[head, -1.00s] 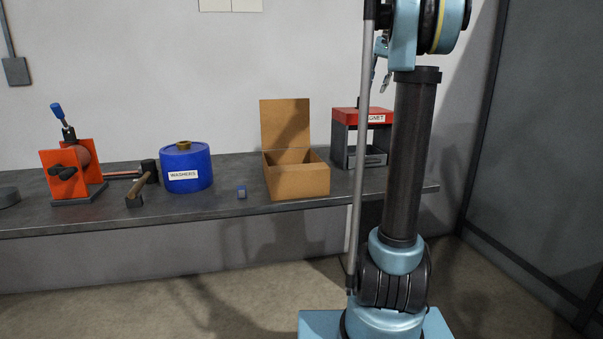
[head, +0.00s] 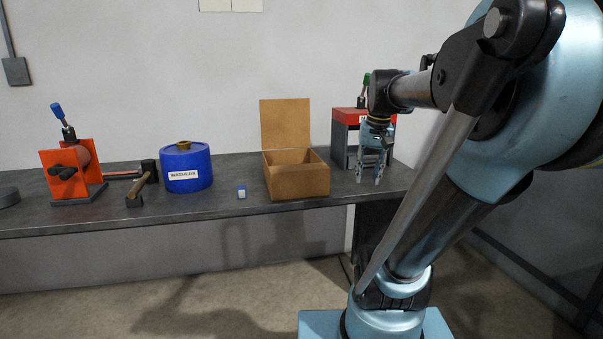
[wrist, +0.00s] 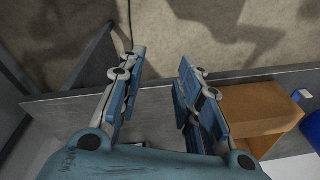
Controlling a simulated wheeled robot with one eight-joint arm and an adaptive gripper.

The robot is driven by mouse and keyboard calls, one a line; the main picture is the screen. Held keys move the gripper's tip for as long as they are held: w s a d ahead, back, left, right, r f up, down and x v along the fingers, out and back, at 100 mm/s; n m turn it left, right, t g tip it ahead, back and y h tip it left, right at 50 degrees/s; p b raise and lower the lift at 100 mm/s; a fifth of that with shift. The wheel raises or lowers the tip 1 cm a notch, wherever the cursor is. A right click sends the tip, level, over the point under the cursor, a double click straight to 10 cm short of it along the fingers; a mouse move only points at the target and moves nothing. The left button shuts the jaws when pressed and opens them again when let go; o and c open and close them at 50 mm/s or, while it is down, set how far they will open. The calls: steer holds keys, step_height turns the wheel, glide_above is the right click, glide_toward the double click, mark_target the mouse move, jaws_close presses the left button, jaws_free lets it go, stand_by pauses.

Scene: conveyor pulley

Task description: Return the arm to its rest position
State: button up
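My gripper (head: 371,172) hangs fingers down at the right end of the bench, in front of the red-topped magnet station (head: 345,143). My arm rises from its base at the lower right and bends toward the bench. In the wrist view my gripper's two blue fingers (wrist: 155,90) stand apart with nothing between them. The floor and bench edge show behind them.
The grey bench (head: 100,222) holds an open cardboard box (head: 298,182), a small blue-grey block (head: 241,191), a blue washers drum (head: 187,168), a hammer (head: 135,197) and an orange fixture (head: 62,177). The box (wrist: 255,110) is right of my fingers in the wrist view.

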steer(key=s+f, duration=0.6)
steer(key=f, duration=0.3)
steer(key=s+f+n, duration=0.1)
steer(key=s+f, duration=0.5)
steer(key=f, duration=0.3)
steer(key=shift+a+n+h, duration=0.3)
steer(key=shift+h, duration=0.1)
steer(key=shift+w+f, duration=0.15)
steer(key=shift+w, duration=0.25)
stand_by(0.6)
